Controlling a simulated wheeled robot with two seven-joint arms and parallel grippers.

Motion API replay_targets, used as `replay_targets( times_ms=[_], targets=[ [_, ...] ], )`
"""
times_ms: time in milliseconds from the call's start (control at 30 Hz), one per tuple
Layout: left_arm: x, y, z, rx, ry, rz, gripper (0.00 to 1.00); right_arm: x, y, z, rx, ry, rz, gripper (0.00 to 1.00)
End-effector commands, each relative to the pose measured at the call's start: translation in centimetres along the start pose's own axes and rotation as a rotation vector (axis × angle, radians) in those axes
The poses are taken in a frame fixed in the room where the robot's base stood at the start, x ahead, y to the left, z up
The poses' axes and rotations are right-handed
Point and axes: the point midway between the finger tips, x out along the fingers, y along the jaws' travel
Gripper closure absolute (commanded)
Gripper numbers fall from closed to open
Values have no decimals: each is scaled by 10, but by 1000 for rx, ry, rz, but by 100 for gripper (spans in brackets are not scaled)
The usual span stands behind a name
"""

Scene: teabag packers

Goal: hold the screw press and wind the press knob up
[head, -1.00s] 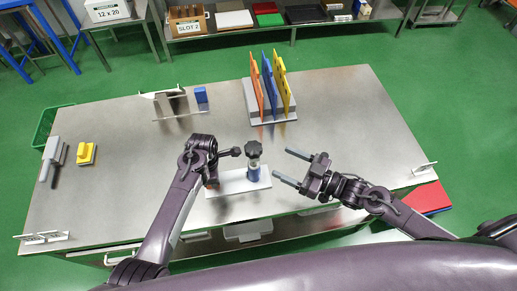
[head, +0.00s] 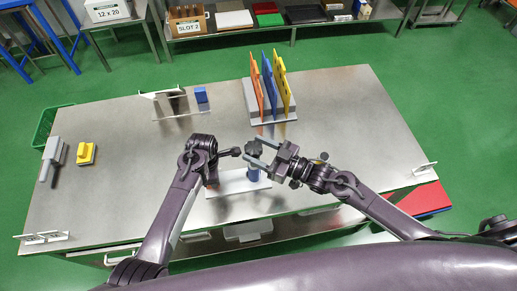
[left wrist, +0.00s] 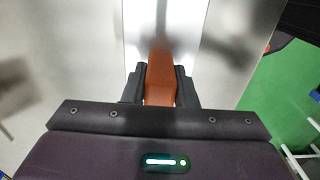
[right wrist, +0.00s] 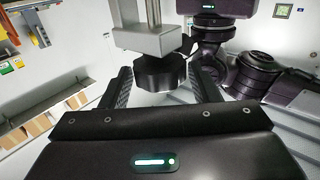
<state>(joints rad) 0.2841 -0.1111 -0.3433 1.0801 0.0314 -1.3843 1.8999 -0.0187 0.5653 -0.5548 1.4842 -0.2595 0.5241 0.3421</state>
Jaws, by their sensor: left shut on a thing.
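In the right wrist view the knob (right wrist: 160,74) shows below a grey metal block (right wrist: 150,40). My right gripper (right wrist: 160,88) is open, with one finger on each side of the knob and visible gaps between. In the head view its fingers (head: 256,150) reach over the press from the right. My left gripper (left wrist: 158,82) is shut on an orange-brown handle (left wrist: 161,72) at the press base; the head view mostly hides this grip.
A rack with orange, blue and yellow boards (head: 269,85) stands behind the press.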

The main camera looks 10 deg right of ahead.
Motion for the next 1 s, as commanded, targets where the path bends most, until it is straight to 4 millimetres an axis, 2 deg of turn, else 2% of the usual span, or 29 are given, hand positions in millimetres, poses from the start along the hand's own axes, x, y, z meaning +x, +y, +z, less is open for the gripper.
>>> replay_targets(
  times_ms=[33, 233, 567, 1000],
  targets=[
    [1, 0, 0, 0, 0, -1, 100, 0, 0, 0, 0, 0, 0, 51],
    [1, 0, 0, 0, 0, -1, 100, 0, 0, 0, 0, 0, 0, 77],
    [1, 0, 0, 0, 1, -1, 100, 1, 2, -1, -5, 2, -48, 78],
    [0, -1, 0, 2, 0, -1, 100, 4, 7, -1, -6, 1, -374, 78]
  ],
)
